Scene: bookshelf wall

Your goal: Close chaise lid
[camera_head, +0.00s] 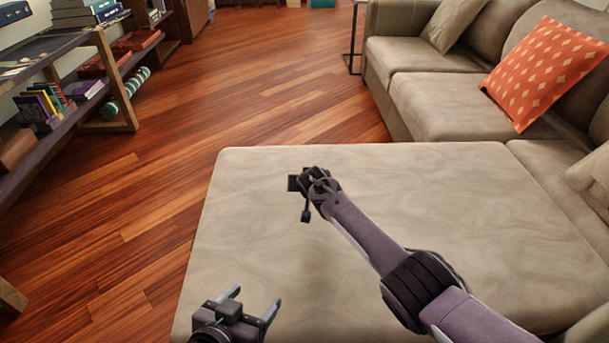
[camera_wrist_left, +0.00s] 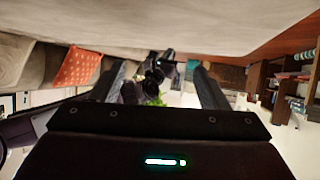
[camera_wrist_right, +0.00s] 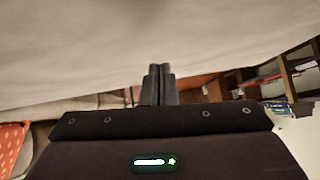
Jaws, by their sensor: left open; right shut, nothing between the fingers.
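The chaise lid (camera_head: 420,190) is a wide beige cushioned panel filling the lower middle of the head view. It looks roughly flat; its underside is hidden, so I cannot tell whether a gap is left below it. My left gripper (camera_head: 252,302) is open and empty near the lid's lower left corner. My right gripper (camera_head: 300,198) is shut and empty over the lid's far left part; I cannot tell whether it touches. A beige surface fills the top of the left wrist view (camera_wrist_left: 150,22) and the right wrist view (camera_wrist_right: 150,40).
The beige sofa (camera_head: 440,105) with an orange patterned cushion (camera_head: 545,72) stands behind and to the right. A wooden shelf (camera_head: 108,75) with books stands at the left. The wooden floor (camera_head: 240,80) between them is clear. A small side table (camera_head: 353,40) stands by the sofa.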

